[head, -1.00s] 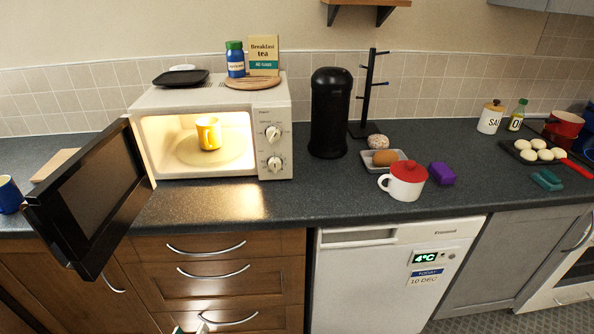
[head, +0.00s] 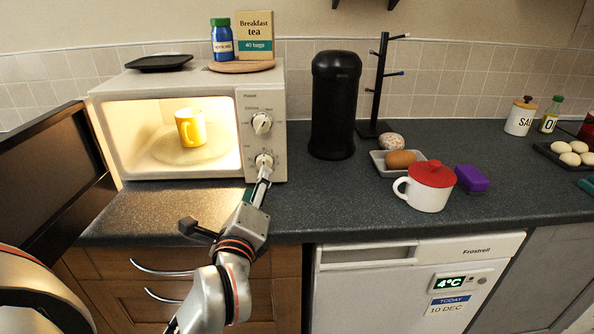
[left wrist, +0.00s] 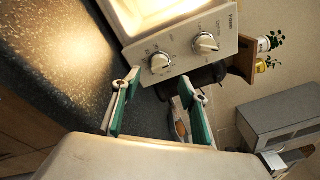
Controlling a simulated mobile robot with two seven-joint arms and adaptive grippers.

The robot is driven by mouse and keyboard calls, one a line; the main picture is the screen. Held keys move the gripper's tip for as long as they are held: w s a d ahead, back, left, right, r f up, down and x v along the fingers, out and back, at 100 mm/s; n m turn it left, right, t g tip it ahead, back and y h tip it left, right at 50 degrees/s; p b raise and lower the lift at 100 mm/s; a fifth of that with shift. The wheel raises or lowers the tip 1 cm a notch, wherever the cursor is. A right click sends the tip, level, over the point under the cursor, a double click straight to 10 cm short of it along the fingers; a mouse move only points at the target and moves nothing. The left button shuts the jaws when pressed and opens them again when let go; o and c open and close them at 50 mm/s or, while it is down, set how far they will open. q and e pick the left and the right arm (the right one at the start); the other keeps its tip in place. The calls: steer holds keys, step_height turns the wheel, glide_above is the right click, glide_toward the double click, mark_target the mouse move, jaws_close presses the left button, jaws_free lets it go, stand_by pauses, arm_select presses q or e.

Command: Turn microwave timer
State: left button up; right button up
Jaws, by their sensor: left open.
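The cream microwave (head: 215,86) stands on the counter with its dark door (head: 55,185) swung open to the left. Its panel has an upper knob (head: 262,123) and a lower knob (head: 264,160), and both also show in the left wrist view, upper (left wrist: 206,43) and lower (left wrist: 160,62). A yellow mug (head: 190,128) stands on the plate inside the lit cavity. My left gripper (head: 257,184) is open and empty just in front of the lower knob. In the left wrist view its green-padded fingers (left wrist: 158,92) are spread, with the lower knob beyond them. My right gripper is not in view.
A black canister (head: 333,105) and a mug stand (head: 376,128) are right of the microwave. The counter directly right of the panel is clear.

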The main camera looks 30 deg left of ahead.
arm_select(q)
steer(key=shift+w, duration=0.3)
steer(key=shift+p+x, duration=0.3)
steer(key=shift+x, duration=3.25)
steer(key=shift+s+a, duration=0.1)
steer(key=shift+a, duration=0.05)
steer(key=c, duration=1.1)
